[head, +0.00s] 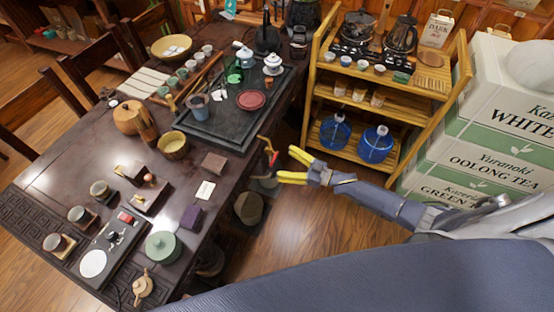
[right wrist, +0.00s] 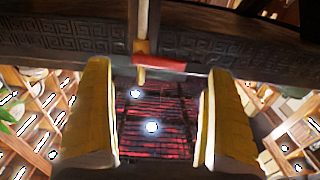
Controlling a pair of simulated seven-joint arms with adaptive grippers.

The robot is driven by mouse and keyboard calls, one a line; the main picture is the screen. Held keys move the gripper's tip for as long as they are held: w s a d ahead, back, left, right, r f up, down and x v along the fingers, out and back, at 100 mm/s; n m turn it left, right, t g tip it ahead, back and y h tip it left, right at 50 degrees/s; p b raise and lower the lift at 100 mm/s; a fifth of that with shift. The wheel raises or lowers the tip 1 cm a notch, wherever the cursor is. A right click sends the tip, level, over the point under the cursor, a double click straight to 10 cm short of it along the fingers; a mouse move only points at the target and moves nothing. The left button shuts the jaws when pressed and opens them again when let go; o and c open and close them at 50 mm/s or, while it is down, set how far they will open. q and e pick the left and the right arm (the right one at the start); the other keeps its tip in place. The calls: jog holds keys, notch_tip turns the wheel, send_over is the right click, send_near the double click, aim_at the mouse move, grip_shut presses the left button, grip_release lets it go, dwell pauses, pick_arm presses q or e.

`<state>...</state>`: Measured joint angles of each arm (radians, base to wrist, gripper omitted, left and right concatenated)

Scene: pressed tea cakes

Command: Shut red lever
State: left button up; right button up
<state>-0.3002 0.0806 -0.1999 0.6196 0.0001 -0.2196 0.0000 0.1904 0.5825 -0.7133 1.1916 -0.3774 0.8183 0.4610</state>
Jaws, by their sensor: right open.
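The red lever (head: 273,158) sticks out at the right edge of the dark table, at the end of a brass-coloured pipe. In the right wrist view the red lever (right wrist: 160,64) lies crosswise beyond the fingertips, in front of the carved table edge. My right gripper (head: 287,165) is open, with its yellow fingers apart and pointing left at the lever. The space between its fingers (right wrist: 158,85) is empty, and I see no clear contact with the lever. My left gripper is not in view.
A wooden shelf (head: 400,85) with blue jugs stands behind my right gripper. White tea boxes (head: 480,150) are stacked at right. Floor below the gripper is clear.

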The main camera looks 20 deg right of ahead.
jog(key=v, duration=0.7)
dwell(0.4)
jog(key=w+d+f+h, duration=0.2)
jog(key=d+f+h, duration=0.6)
jog(key=f, duration=0.4)
jog(key=s+d+f+m+g+h, duration=0.1)
jog(key=s+d+f+g+h, duration=0.15)
jog(key=s+f, duration=0.45)
jog(key=s+d+f+m+g+h, duration=0.15)
jog(key=s+d+f, duration=0.3)
jog(key=f, duration=0.45)
jog(key=s+a+f+m+g+h, duration=0.1)
jog(key=s+a+f+g, duration=0.15)
jog(key=s+f, duration=0.45)
jog(key=s+a+f+m+g+h, duration=0.1)
jog(key=s+a+f, duration=0.15)
jog(key=s, duration=0.85)
jog(key=s+a+f+m+g, duration=0.1)
jog(key=s+a+f, duration=0.25)
jog(key=s, duration=0.55)
jog(key=s+a+f+g, duration=0.2)
jog(key=s+a, duration=0.5)
jog(key=s, duration=0.3)
jog(key=shift+s+m, duration=0.25)
jog(key=shift+m, duration=0.1)
